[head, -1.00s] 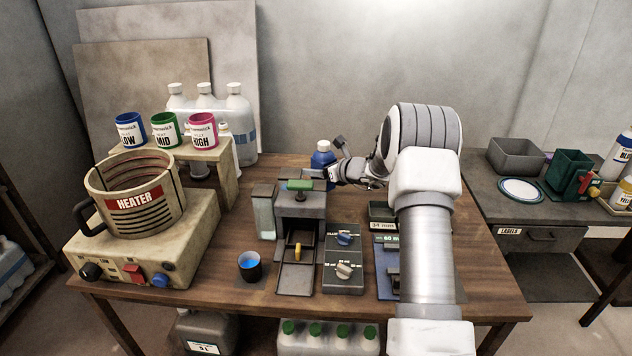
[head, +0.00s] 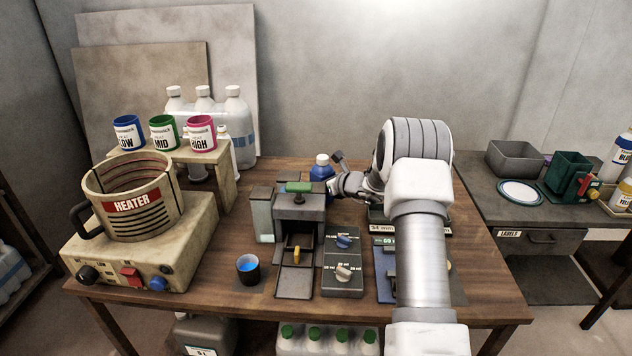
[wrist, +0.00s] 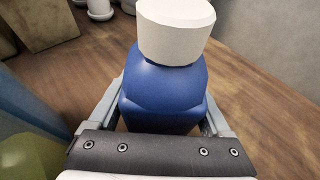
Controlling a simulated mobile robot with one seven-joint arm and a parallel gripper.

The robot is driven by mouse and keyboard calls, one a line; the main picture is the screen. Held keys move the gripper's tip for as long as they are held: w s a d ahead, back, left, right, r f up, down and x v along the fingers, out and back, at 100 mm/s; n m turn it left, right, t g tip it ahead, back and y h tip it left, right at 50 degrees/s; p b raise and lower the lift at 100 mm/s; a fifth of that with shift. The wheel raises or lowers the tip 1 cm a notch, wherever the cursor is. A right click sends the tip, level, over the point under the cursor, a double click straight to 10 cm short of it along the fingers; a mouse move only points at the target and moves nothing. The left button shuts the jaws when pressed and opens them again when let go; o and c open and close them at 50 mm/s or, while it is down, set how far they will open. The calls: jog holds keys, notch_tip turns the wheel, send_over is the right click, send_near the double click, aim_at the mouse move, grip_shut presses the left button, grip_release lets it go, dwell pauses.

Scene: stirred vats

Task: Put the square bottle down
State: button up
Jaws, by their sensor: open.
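The square bottle, blue with a white cap (head: 321,170), stands upright on the wooden table behind the grey press-like device; that device hides its lower part in the head view. In the wrist view the blue bottle (wrist: 163,92) fills the middle, with its shoulders and cap toward the camera. My gripper (wrist: 163,112) is open, with one finger on each side of the bottle's body. In the head view my gripper (head: 332,186) reaches the bottle from the right, low over the table, and its fingers are partly hidden.
The grey device with a green handle (head: 299,200) stands just in front of the bottle. A heater (head: 135,205) and a shelf of labelled cups (head: 220,165) are at left. A blue-filled cup (head: 249,268) stands at the front. Bare table lies behind the bottle.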

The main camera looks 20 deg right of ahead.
jog(key=shift+r, duration=0.2)
jog(key=v, duration=1.2)
jog(key=shift+f+p, duration=0.15)
jog(key=shift+p, duration=0.2)
jog(key=shift+s+d, duration=0.1)
jog(key=shift+s, duration=0.05)
